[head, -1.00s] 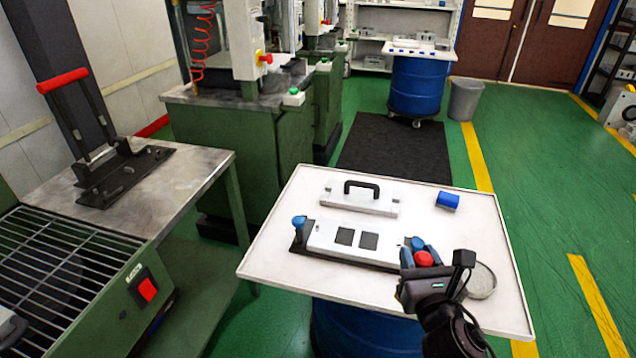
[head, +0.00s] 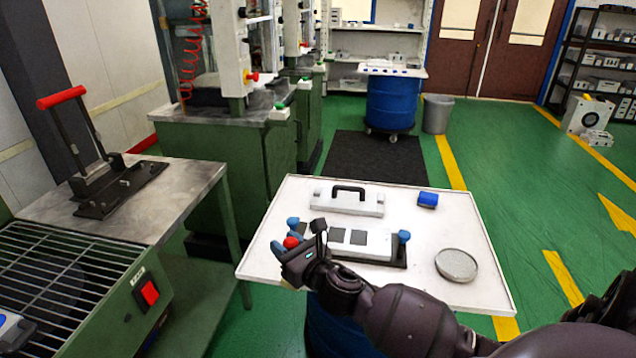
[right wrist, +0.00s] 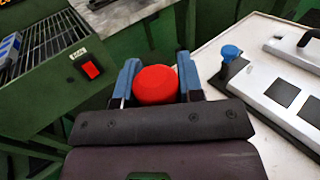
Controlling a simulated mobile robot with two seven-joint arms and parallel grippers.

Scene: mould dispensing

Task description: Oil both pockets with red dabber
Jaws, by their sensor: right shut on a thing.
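My right gripper (head: 285,250) is shut on the red dabber (head: 291,242), near the left edge of the white tabletop. In the right wrist view the round red dabber head (right wrist: 156,85) sits between the two blue fingers; its lower part is hidden. The grey mould plate (head: 378,243) lies on the tabletop, right of the gripper. It has two dark square pockets (head: 337,235) (head: 358,237) and a blue knob at each end (head: 293,222) (head: 404,236). The dabber is apart from both pockets. My left gripper is not in view.
A plate with a black handle (head: 348,191) lies behind the mould.

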